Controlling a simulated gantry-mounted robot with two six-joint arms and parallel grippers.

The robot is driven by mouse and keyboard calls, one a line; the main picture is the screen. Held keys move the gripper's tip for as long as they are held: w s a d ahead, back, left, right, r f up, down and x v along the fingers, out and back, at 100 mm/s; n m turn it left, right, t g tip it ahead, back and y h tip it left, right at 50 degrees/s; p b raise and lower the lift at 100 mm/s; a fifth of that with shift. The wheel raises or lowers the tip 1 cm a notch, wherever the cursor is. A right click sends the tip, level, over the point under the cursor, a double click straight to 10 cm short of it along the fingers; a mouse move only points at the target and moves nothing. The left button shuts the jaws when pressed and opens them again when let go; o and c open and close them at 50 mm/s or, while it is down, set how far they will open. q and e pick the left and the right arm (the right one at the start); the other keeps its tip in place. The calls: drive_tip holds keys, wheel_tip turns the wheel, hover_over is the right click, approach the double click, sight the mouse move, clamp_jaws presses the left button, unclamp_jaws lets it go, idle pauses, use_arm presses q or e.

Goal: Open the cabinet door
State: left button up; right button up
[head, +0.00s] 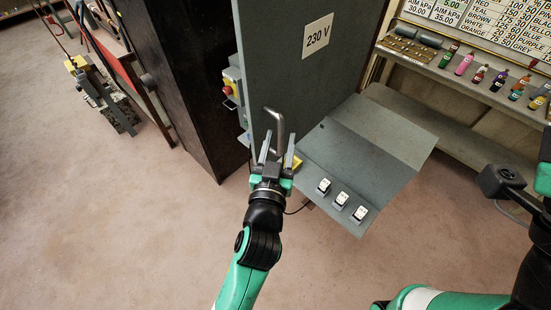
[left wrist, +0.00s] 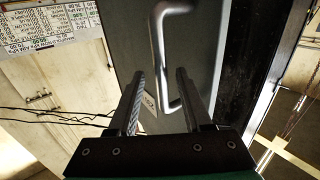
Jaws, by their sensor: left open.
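The grey cabinet door (head: 335,75) carries a white "230 V" label (head: 317,36) and stands ajar, its left edge away from the dark cabinet side (head: 185,75). A bent metal handle (head: 279,125) sits low on the door near that edge. My left gripper (head: 277,150) is open at the handle in the head view. In the left wrist view the handle (left wrist: 158,50) runs down between the two open fingers (left wrist: 168,90). I cannot tell whether either finger touches it. My right arm shows at the right edge of the head view, but its fingertips are not clearly visible.
A grey sloped panel with three white switches (head: 340,200) juts out right of the handle. A yellow box with a red knob (head: 230,88) shows in the door gap. A shelf with several coloured bottles (head: 490,78) stands at the right.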

use_arm(q)
drive_tip(key=s+a, duration=0.1)
drive_tip(key=s, duration=0.8)
drive_tip(key=shift+s+p, duration=0.35)
